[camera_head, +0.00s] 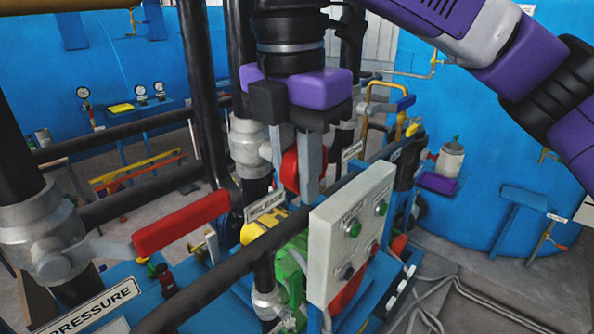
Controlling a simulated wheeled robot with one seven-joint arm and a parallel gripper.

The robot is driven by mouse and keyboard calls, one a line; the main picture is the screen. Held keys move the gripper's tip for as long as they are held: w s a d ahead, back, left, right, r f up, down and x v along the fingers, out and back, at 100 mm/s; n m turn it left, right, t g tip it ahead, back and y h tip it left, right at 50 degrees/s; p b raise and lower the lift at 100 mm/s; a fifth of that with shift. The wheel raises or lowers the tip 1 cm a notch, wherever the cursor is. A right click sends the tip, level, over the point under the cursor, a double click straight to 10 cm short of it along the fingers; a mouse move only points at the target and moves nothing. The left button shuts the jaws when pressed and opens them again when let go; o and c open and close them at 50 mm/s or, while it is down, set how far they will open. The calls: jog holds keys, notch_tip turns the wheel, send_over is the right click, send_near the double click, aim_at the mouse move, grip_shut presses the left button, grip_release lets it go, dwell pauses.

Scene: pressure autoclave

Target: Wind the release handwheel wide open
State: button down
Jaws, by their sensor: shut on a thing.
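My gripper (296,172) points down from its purple and black wrist, with one pale finger on each side of a red handwheel (290,172). It is shut on the wheel's rim. Only part of the wheel shows; the fingers and the dark pipe in front hide the rest, so I cannot tell how far it is turned. A white RELEASE label (265,204) is just below and left of the wheel, above a yellow part (262,228).
A red lever (181,222) sticks out from a grey valve (42,238) at left, near a PRESSURE sign (92,308). A pale control box (352,235) with green buttons stands close at right. Dark pipes cross the front. Large blue tanks (480,160) stand behind.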

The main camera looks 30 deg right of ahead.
jog(key=h, duration=0.1)
jog(key=t+h, duration=0.1)
jog(key=h, duration=0.3)
jog(key=shift+w+d+f+t, duration=0.1)
jog(key=shift+d+f+t, duration=0.15)
jog(key=shift+t, duration=0.15)
dwell(0.3)
jog(key=c, duration=1.2)
grip_release()
jog(key=shift+c, duration=0.2)
